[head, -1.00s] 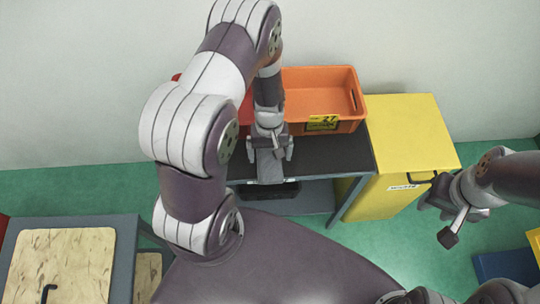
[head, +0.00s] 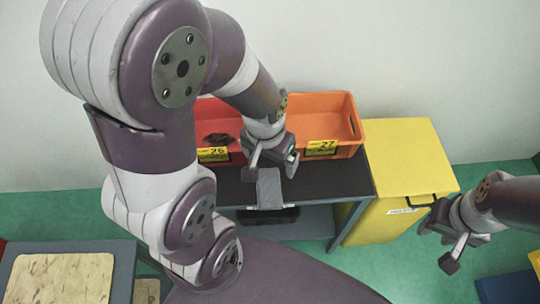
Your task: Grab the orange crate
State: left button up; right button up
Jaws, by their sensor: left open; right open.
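The orange crate (head: 341,107) stands on the dark-topped table against the wall, with a yellow label reading 27 on its front. Its inside looks empty where I can see it; its left part is hidden behind my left arm. My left gripper (head: 274,166) is open, in front of the crate's left front corner and above the dark table top. I see nothing between its fingers. My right gripper (head: 438,240) is open and empty at the right, in front of the yellow cabinet and away from the crate.
A red crate (head: 203,123) labelled 26 stands left of the orange one, with a dark part inside. The dark table top (head: 335,180) is clear in front. A yellow cabinet (head: 410,150) stands at its right. A wood-topped bench (head: 60,280) is at the lower left.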

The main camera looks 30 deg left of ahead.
aim_at(320, 116)
jog(key=i+l+u, duration=0.4)
jog(key=l, duration=0.25)
jog(key=l+u, duration=0.15)
jog(key=l, duration=0.2)
jog(key=i+l+u, duration=0.2)
jog(key=l, duration=0.15)
jog(key=l+u, duration=0.2)
jog(key=l, duration=0.2)
